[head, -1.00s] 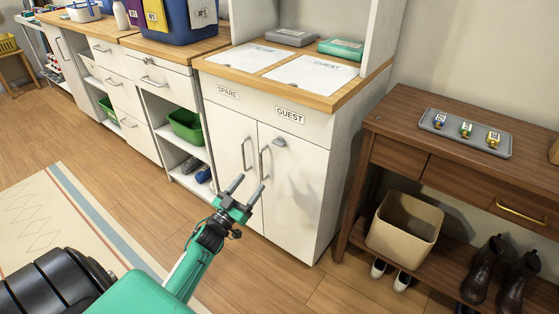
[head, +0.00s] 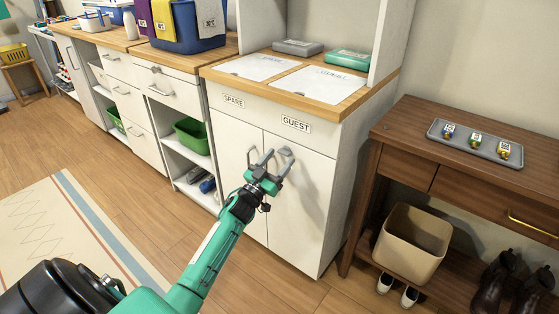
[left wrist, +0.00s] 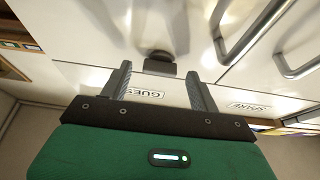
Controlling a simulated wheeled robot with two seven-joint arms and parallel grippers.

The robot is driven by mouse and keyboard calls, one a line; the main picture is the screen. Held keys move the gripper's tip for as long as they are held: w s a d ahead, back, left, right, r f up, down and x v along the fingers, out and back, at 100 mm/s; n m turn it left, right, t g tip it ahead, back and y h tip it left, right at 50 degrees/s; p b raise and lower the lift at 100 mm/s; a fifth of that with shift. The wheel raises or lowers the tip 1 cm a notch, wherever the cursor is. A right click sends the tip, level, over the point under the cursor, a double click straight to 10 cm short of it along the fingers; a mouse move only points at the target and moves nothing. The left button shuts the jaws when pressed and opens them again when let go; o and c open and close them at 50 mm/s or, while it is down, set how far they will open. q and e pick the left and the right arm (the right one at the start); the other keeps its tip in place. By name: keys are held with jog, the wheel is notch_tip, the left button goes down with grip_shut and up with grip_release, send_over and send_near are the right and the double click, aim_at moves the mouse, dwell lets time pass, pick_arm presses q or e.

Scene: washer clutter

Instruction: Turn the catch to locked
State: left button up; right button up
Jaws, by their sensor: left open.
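The grey catch (head: 286,151) is on the upper part of the right cabinet door, below the GUEST label (head: 296,124). In the left wrist view the dark catch (left wrist: 159,64) lies just beyond and between my fingertips, with a rounded part and a wider block. I cannot tell whether it is locked. My left gripper (head: 278,157) is open and empty in front of the door, its fingers pointing at the catch. In the left wrist view the gripper (left wrist: 159,74) has one finger on each side of the catch, with no clear contact. My right gripper is not in view.
Two bar handles, a left one (left wrist: 236,30) and a right one (left wrist: 294,52), stand out from the doors beside the catch. The SPARE label (head: 233,101) is above the left door. A brown side table (head: 410,130) stands to the right, with a beige bin (head: 412,240) below.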

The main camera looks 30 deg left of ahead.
pick_arm(q)
jog(key=shift+w+r, duration=0.2)
jog(key=shift+w, duration=0.25)
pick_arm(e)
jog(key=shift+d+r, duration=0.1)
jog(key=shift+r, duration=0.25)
pick_arm(q)
jog(key=c, duration=1)
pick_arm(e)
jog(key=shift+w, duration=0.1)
